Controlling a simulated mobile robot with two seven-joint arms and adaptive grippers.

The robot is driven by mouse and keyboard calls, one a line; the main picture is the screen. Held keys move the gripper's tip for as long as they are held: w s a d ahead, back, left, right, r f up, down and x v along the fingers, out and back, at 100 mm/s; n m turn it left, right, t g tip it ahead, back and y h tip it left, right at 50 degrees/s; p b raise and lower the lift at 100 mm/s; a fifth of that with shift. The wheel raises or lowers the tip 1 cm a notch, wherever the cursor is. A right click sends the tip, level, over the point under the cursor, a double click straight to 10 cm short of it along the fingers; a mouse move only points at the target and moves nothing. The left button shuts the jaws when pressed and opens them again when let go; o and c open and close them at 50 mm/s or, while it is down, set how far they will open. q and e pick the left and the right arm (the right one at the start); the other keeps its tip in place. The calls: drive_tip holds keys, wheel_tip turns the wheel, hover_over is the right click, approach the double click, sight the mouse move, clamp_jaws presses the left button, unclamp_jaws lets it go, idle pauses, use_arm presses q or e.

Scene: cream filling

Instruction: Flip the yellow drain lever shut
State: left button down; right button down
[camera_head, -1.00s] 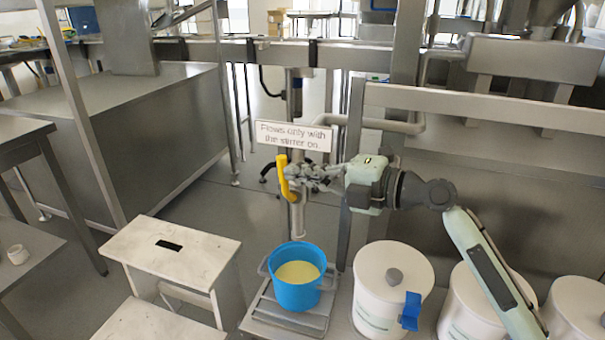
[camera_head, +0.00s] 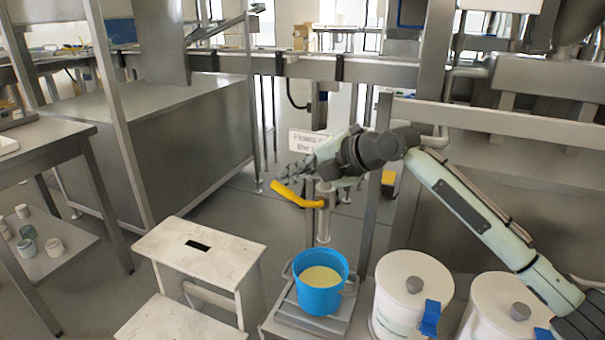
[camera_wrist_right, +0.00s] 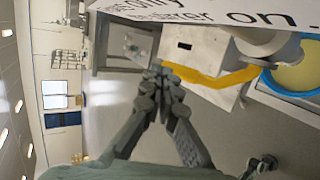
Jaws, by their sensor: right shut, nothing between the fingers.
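The yellow drain lever (camera_head: 297,196) lies nearly level on the vertical drain pipe (camera_head: 323,222), its free end pointing left and slightly up. In the right wrist view the lever (camera_wrist_right: 222,79) runs across to the right of the fingertips. My right gripper (camera_head: 293,170) is shut and empty just above the lever; its closed fingers (camera_wrist_right: 160,75) show in the wrist view close to the lever's free end. I cannot tell whether they touch. A blue bucket (camera_head: 320,298) with pale cream (camera_head: 321,277) stands under the pipe. My left gripper is not in view.
A sign (camera_head: 303,141) is behind my right wrist, partly hidden. The bucket stands on a metal scale (camera_head: 287,315). White lidded tubs (camera_head: 408,275) stand to its right, a white step stool (camera_head: 205,250) to its left. Floor behind the stool is clear.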

sight(278, 190)
drive_tip(key=shift+w+a+f, duration=0.1)
drive_tip(key=shift+a+f, duration=0.25)
drive_tip(key=shift+f, duration=0.15)
drive_tip(key=shift+w+a+f, duration=0.1)
drive_tip(key=shift+a+f, duration=0.1)
drive_tip(key=shift+f, duration=0.05)
drive_tip(key=shift+a+f, duration=0.3)
drive_tip(key=shift+w+a+f, duration=0.15)
drive_tip(key=shift+a+f, duration=0.05)
drive_tip(key=shift+f, duration=0.05)
drive_tip(key=shift+w+a+f+b, duration=0.15)
drive_tip(key=shift+a+f+b, duration=0.25)
drive_tip(key=shift+f+b, duration=0.2)
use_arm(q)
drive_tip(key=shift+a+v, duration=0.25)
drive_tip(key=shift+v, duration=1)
use_arm(e)
drive_tip(key=shift+a+f, duration=0.25)
drive_tip(key=shift+f, duration=0.25)
